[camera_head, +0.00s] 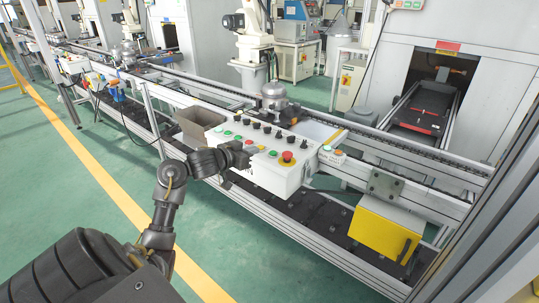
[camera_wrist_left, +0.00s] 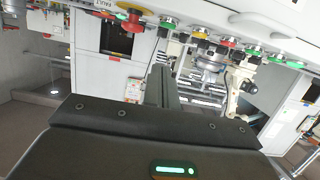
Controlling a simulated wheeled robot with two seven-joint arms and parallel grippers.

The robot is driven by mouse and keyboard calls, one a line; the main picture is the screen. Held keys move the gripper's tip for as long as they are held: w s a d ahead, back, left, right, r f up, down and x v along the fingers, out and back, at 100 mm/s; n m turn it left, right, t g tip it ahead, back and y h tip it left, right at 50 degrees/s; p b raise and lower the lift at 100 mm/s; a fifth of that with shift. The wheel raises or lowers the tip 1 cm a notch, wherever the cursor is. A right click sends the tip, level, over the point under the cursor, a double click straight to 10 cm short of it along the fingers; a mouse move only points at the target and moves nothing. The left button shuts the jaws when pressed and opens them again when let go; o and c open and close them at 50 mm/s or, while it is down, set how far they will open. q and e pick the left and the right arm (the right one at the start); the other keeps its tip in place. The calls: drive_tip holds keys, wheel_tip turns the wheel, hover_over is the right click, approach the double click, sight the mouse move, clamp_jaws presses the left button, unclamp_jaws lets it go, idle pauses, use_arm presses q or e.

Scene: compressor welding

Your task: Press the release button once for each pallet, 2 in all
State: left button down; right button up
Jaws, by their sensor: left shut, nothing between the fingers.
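A white control box (camera_head: 287,175) stands at the conveyor's near side, with several black knobs, green and red buttons and a large red emergency stop (camera_head: 287,157) on a yellow base. A small separate box with a green button (camera_head: 326,148) sits to its right. I cannot tell which button is the release button. In the left wrist view the shut fingers (camera_wrist_left: 161,85) point toward the row of buttons. A silver compressor (camera_head: 274,96) stands on the conveyor behind the box.
The conveyor (camera_head: 420,148) runs across the scene. A yellow box (camera_head: 385,230) hangs below the rail at right. Green floor with a yellow line (camera_head: 105,180) is clear in front.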

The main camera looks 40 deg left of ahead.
use_arm(q)
drive_tip(key=shift+s+a+r, duration=0.1)
drive_tip(key=shift+s+r, duration=0.1)
drive_tip(key=shift+r, duration=0.75)
hover_over(269, 159)
drive_tip(key=f, duration=0.2)
drive_tip(key=shift+w+f, duration=0.2)
drive_tip(key=shift+f, duration=0.15)
drive_tip(key=f, duration=0.2)
drive_tip(key=shift+s+f, duration=0.2)
drive_tip(key=shift+f, duration=0.75)
